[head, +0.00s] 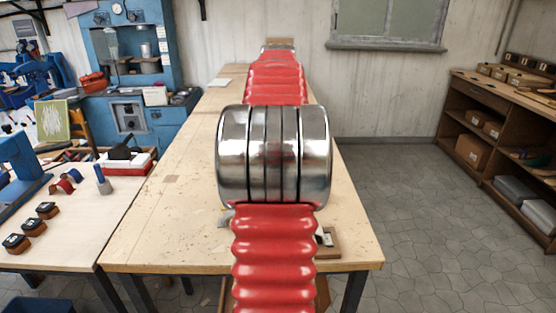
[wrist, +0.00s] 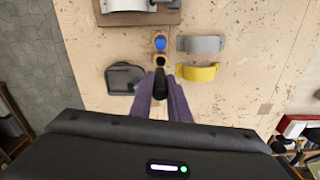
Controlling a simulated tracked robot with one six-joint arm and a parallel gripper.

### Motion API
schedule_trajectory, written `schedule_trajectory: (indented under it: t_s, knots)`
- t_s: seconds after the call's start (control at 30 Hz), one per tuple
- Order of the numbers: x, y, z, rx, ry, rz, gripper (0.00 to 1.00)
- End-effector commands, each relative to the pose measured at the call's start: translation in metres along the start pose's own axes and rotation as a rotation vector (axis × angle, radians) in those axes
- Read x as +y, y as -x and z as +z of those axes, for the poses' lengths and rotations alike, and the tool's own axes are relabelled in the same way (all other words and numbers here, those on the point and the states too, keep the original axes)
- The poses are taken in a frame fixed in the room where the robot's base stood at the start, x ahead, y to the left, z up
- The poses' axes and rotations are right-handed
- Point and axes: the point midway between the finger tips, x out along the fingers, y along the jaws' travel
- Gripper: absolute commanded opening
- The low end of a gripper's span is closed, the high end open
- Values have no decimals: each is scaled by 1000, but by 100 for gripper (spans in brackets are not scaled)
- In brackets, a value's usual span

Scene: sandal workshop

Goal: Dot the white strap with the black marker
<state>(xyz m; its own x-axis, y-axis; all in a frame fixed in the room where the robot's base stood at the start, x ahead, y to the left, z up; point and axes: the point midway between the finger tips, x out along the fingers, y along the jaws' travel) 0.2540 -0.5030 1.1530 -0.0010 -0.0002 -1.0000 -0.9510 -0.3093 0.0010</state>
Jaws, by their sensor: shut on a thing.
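In the wrist view my gripper (wrist: 162,83) has its purple fingers shut on a black marker (wrist: 159,77), which points up the picture. Just ahead of its tip is a round tan holder (wrist: 160,61) with a dark opening, and behind that a blue-topped round piece (wrist: 160,43). A white strap (wrist: 125,4) arches over a brown wooden block (wrist: 145,18) at the top edge, partly cut off, and is apart from the marker. In the head view my arm hides my gripper and most of the work area.
A grey strap (wrist: 201,44) and a yellow strap (wrist: 198,73) lie right of the marker, with a dark tray (wrist: 124,78) to its left. The wooden table (head: 160,225) is mostly bare. A side table (head: 70,235) stands left and a shelf unit (head: 480,115) right.

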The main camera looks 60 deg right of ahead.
Motion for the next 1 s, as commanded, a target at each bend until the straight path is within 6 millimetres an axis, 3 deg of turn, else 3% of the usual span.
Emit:
schedule_trajectory:
  t_s: [0.13, 0.17, 0.33, 1.0]
  knots:
    - [0, 0, 0, 0, 0, 0, 3]
    - [0, 0, 0, 0, 0, 0, 13]
    - [0, 0, 0, 0, 0, 0, 3]
    - [0, 39, -1, 2, 0, 0, 3]
